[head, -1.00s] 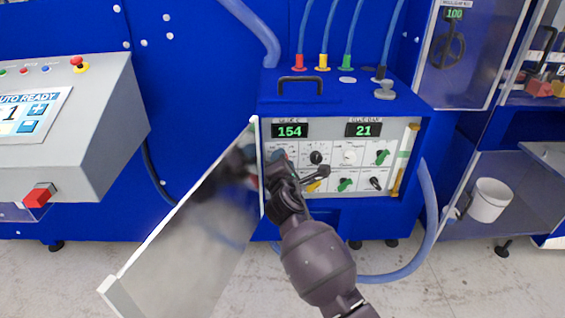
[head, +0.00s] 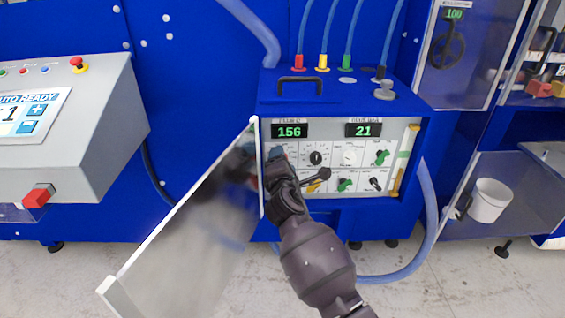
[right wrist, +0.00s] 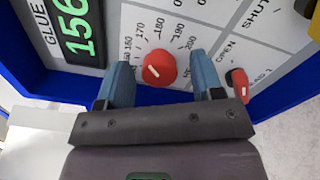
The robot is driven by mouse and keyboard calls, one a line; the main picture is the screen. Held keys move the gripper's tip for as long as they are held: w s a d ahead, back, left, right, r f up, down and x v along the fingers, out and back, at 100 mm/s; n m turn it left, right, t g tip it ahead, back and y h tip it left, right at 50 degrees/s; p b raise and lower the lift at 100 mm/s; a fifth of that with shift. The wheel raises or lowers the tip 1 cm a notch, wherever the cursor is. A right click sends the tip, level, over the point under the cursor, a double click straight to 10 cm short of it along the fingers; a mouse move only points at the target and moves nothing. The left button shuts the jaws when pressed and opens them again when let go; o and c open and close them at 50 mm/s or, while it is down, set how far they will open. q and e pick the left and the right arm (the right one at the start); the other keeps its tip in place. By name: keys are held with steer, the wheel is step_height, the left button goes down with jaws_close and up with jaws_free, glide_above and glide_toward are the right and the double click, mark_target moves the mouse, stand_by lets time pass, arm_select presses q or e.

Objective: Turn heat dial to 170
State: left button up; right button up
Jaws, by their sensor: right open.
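The heat dial (right wrist: 159,69) is a round red knob with a white mark, on a white panel with printed numbers around it, 170 among them. My right gripper (right wrist: 160,60) is open, with one blue finger on each side of the dial and gaps visible between. In the head view my right gripper (head: 277,158) is at the left part of the panel and hides the dial. The green glue display (head: 289,131) reads 156 and shows in part in the right wrist view (right wrist: 78,30). My left gripper is not in view.
A hinged door (head: 190,225) stands open left of the blue machine (head: 345,105). Other knobs, such as a black one (head: 316,157) and a green one (head: 383,157), sit right of my gripper. A second display (head: 363,130) reads 21. A small red knob (right wrist: 239,82) is near the right finger.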

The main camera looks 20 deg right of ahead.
steer(key=v, duration=1)
steer(key=shift+s+p, duration=0.35)
steer(key=shift+s, duration=0.05)
steer(key=s+d+f+m+g+y, duration=0.1)
steer(key=s+d+f+m+g, duration=0.1)
steer(key=s+f+m, duration=0.4)
steer(key=s+d+f+m+g+y, duration=0.2)
steer(key=s+d+f+m, duration=0.2)
steer(key=s+f, duration=0.5)
steer(key=s+d+f+m+g+y, duration=0.1)
steer(key=s+d+f+m, duration=0.3)
steer(key=s+f+m, duration=0.4)
steer(key=s+m+g, duration=0.1)
steer(key=s, duration=0.4)
steer(key=shift+f+y, duration=0.3)
steer(key=shift+y, duration=0.1)
